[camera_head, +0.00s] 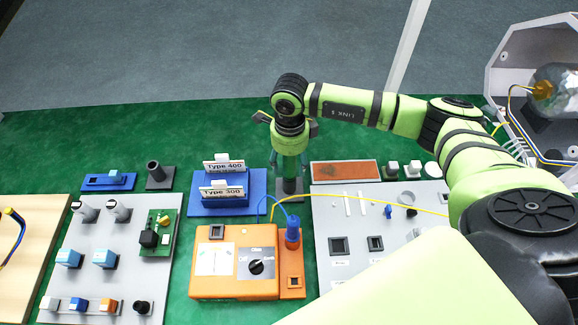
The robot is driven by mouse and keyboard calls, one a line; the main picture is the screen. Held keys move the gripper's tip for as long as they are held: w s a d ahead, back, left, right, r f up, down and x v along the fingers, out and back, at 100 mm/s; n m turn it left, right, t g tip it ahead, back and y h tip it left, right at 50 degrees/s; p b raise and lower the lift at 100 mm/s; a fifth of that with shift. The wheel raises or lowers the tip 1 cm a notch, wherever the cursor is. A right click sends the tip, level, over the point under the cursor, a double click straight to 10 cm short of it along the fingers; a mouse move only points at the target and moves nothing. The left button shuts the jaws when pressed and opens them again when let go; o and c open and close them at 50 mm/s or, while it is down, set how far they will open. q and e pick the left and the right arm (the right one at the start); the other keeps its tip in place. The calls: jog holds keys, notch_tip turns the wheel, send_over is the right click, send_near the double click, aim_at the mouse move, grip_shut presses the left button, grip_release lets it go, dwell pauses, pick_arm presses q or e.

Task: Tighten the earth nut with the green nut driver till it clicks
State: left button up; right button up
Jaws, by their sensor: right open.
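My right arm reaches in from the right, and its gripper (289,158) points down behind the orange box, at the right edge of the blue label stand. The gripper is open. A green upright shape (290,146) shows below my wrist, above a dark grey holder (289,187); it may be the green nut driver, but my gripper partly covers it. I cannot tell whether the fingers touch it. The open grey housing (505,58) stands at the upper right with a yellow wire inside. I cannot make out the earth nut. My left gripper is out of view.
The orange box (211,283) has a black knob and a blue plug with blue and yellow leads. The blue stand (256,205) holds two type labels. Grey parts boards (185,272) lie left and right (328,283). A reddish-brown tray (344,171) sits close right of my gripper.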

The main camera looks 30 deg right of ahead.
grip_shut()
jog(key=shift+r+p, duration=0.6)
jog(key=shift+r, duration=0.45)
dwell(0.7)
jog(key=shift+r, duration=0.1)
jog(key=shift+r+p, duration=1.9)
jog(key=shift+r, duration=1.55)
